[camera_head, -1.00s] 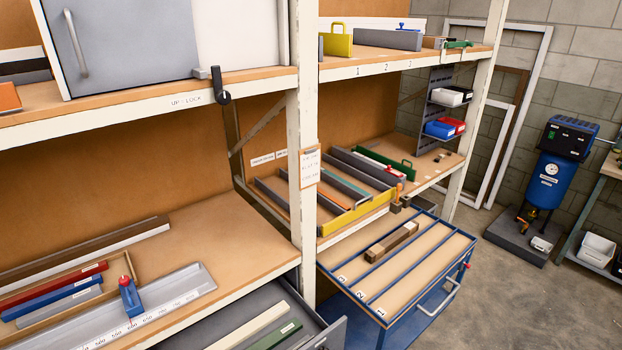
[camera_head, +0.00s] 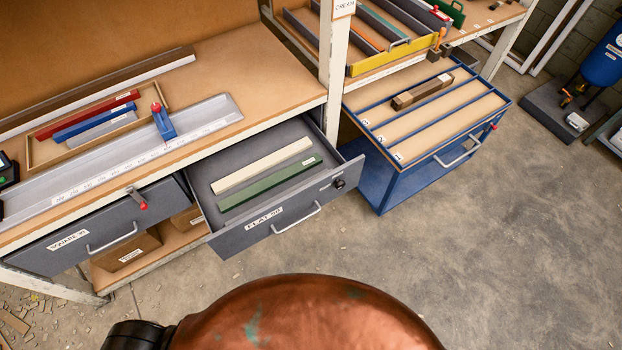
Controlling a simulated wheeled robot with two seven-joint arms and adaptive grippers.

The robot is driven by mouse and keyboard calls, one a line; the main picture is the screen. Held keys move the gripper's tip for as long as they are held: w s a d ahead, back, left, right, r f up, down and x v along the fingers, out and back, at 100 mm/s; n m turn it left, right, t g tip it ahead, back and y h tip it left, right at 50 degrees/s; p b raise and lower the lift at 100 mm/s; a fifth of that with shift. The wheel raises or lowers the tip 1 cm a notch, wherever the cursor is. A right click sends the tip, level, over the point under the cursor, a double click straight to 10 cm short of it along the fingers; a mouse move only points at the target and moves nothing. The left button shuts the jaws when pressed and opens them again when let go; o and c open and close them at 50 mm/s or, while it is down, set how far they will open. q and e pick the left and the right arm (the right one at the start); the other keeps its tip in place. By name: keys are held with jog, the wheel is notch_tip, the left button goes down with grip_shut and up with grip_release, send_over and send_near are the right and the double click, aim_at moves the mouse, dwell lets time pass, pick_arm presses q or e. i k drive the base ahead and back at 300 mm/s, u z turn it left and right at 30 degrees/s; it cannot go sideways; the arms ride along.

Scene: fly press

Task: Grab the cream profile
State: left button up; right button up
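The cream profile (camera_head: 262,165) is a long pale bar with a small label near its right end. It lies in the open grey drawer (camera_head: 225,240) marked FLAT, behind and roughly parallel to a green profile (camera_head: 268,182). Nothing covers it. Neither of my grippers is in the head view.
The drawer sticks out below the workbench (camera_head: 250,85). A shut drawer (camera_head: 100,226) marked SQUARE is to its left. A blue cart (camera_head: 375,180) with a brown block (camera_head: 422,90) on top stands to the right. The concrete floor (camera_head: 490,240) in front is clear.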

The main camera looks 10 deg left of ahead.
aim_at(255, 168)
jog(key=z, duration=0.95)
jog(key=k, duration=0.8)
jog(key=u, duration=1.25)
jog(key=i, duration=0.5)
